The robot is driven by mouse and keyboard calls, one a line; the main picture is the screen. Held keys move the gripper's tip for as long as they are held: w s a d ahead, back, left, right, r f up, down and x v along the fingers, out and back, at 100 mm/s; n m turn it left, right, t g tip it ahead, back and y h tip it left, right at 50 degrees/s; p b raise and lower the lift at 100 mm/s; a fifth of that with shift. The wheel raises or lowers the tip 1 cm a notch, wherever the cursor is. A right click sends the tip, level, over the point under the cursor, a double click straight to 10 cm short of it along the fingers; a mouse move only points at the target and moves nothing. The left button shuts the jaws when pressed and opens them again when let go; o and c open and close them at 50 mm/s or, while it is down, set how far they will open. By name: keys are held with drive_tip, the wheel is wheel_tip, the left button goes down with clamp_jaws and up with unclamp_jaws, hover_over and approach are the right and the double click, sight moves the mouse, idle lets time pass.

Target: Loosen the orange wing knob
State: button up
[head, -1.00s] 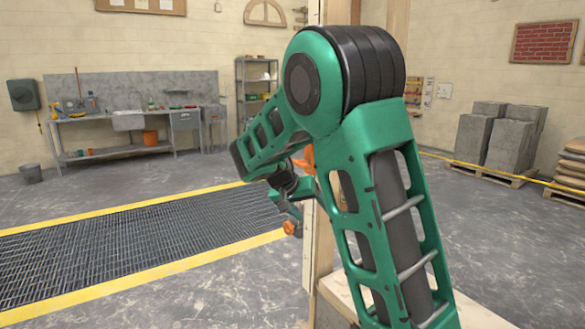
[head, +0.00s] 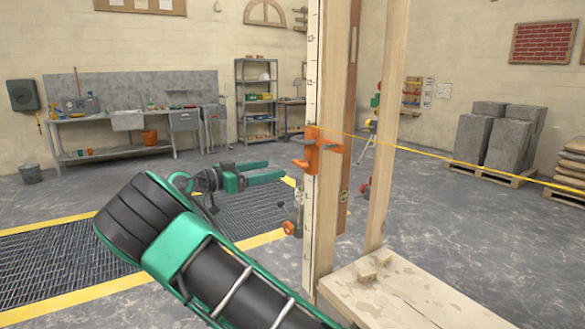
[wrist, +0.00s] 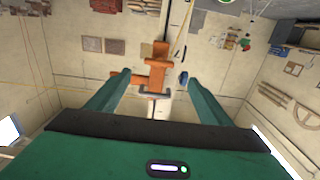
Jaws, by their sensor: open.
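An orange clamp (head: 323,153) is fixed on the upright wooden post with the measuring scale. A short orange part (head: 301,163) sticks out on its left side and may be the wing knob; I cannot make out its wing shape. My gripper (head: 277,169) is open, its two green fingers pointing right toward the clamp, apart from it and a little lower. In the wrist view the orange clamp (wrist: 157,68) appears beyond and between the two spread fingertips. Nothing is held.
A yellow line runs from the clamp to the right. A small orange piece (head: 289,228) hangs lower beside the post. A wooden board (head: 400,290) lies at the post's foot. A floor grating (head: 60,260) lies left. Concrete blocks (head: 495,140) stand far right.

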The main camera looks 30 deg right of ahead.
sight(297, 164)
drive_tip(key=d, duration=1)
drive_tip(key=shift+w+d, duration=0.1)
drive_tip(key=shift+w, duration=0.05)
drive_tip(key=c, duration=1)
